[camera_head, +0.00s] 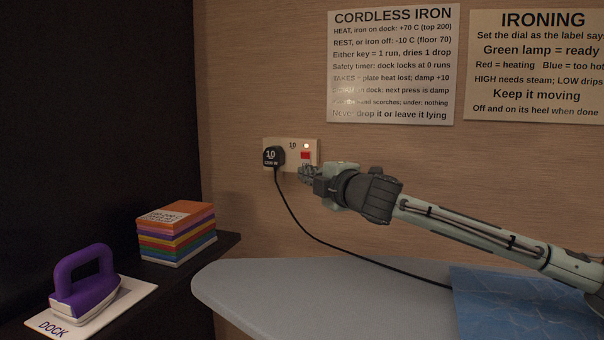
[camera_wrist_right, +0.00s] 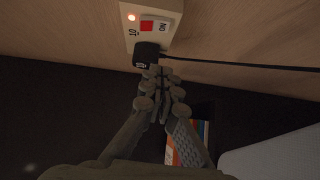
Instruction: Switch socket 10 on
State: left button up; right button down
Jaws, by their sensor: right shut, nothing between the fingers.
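Socket 10 (camera_head: 310,145) is a cream plate on the wooden wall, with a red switch (camera_head: 305,155) and a small glowing orange lamp (camera_head: 306,146). A black plug (camera_head: 274,156) marked 10 sits in its left side. My right gripper (camera_head: 304,174) is shut and empty just below the switch. Its fingertips also show in the right wrist view (camera_wrist_right: 161,72), near the plug; contact cannot be told. My left gripper is out of view.
A black cord (camera_head: 320,240) runs from the plug across the grey ironing board (camera_head: 240,285). A blue cloth (camera_head: 520,300) lies on the board. A purple iron (camera_head: 85,285) stands on the white dock (camera_head: 135,290), near a colourful stack (camera_head: 178,235). Two notices hang above.

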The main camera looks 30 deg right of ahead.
pick_arm(q)
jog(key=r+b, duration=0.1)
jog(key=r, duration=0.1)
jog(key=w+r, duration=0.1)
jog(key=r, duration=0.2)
jog(key=shift+b, duration=0.35)
pick_arm(e)
jog(key=s+f, duration=0.1)
jog(key=s, duration=0.5)
jog(key=shift+s, duration=0.4)
jog(key=shift+f, duration=0.15)
